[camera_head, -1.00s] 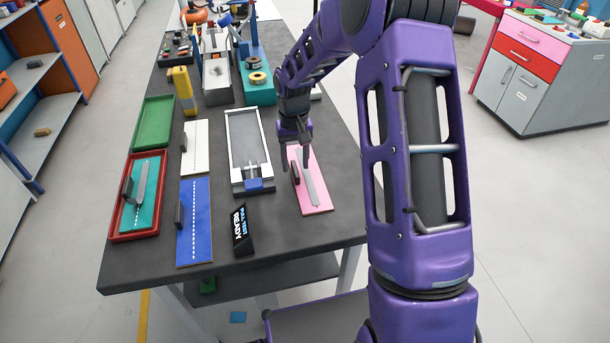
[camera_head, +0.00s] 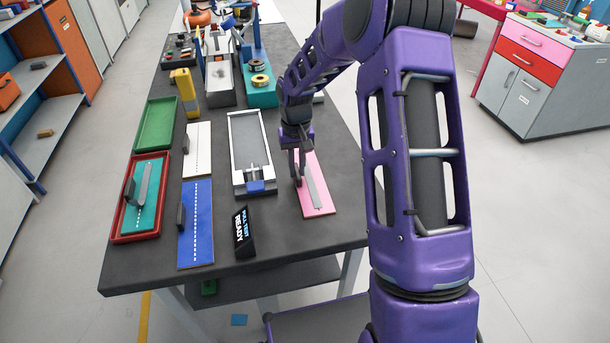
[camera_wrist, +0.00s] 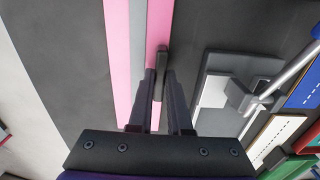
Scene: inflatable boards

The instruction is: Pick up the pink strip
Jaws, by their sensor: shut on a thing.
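The pink strip (camera_head: 322,202) lies on the dark table right of centre in the head view, with a grey band along it and a small dark upright tab (camera_wrist: 162,62) near its side. It also shows in the wrist view (camera_wrist: 120,65), running away from the gripper. My gripper (camera_head: 298,172) is over the strip's left side. In the wrist view my gripper's two fingers (camera_wrist: 161,82) are close on either side of the dark tab, shut on it. The strip appears to lie flat on the table. The fingers partly hide the tab.
A grey tray fixture (camera_head: 234,148) with a metal bar stands just left of the strip. Further left are a blue strip (camera_head: 202,235), a white strip (camera_head: 193,158), a red tray (camera_head: 114,237) and a green tray (camera_head: 155,122). A black sign block (camera_head: 243,231) stands nearby.

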